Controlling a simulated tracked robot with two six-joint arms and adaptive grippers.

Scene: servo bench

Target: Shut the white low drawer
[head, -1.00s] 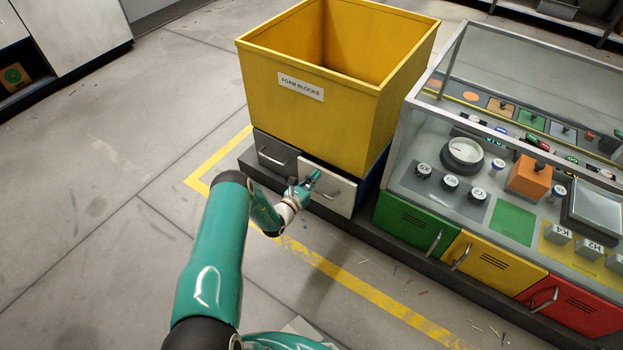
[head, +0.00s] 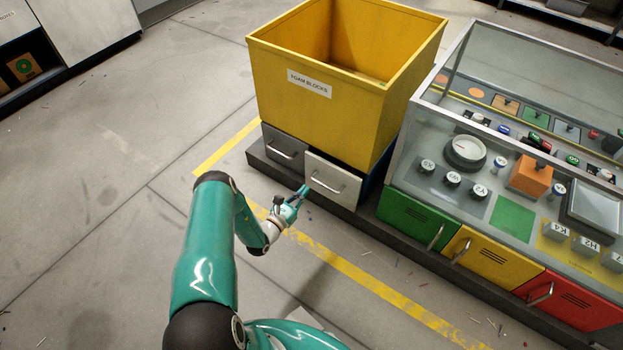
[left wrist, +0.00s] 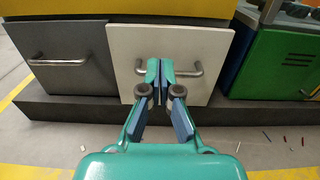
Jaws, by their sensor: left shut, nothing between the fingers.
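The white low drawer (head: 333,171) is under the yellow bin, right of a grey drawer. Its front stands slightly forward of the grey drawer's front, and a metal bar handle (head: 326,186) crosses it. My left gripper (head: 303,191) is in front of the white drawer near its lower left, shut and empty. In the left wrist view the shut fingers (left wrist: 160,66) overlap the middle of the handle (left wrist: 196,71) against the white front (left wrist: 205,45). Whether the fingertips touch it is hard to tell. My right gripper is not in view.
The yellow bin (head: 290,105), labelled for foam blocks, stands above the drawers. The grey drawer (head: 284,148) is on the left. A glass-covered control bench with a green door (head: 408,217) stands at the right.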

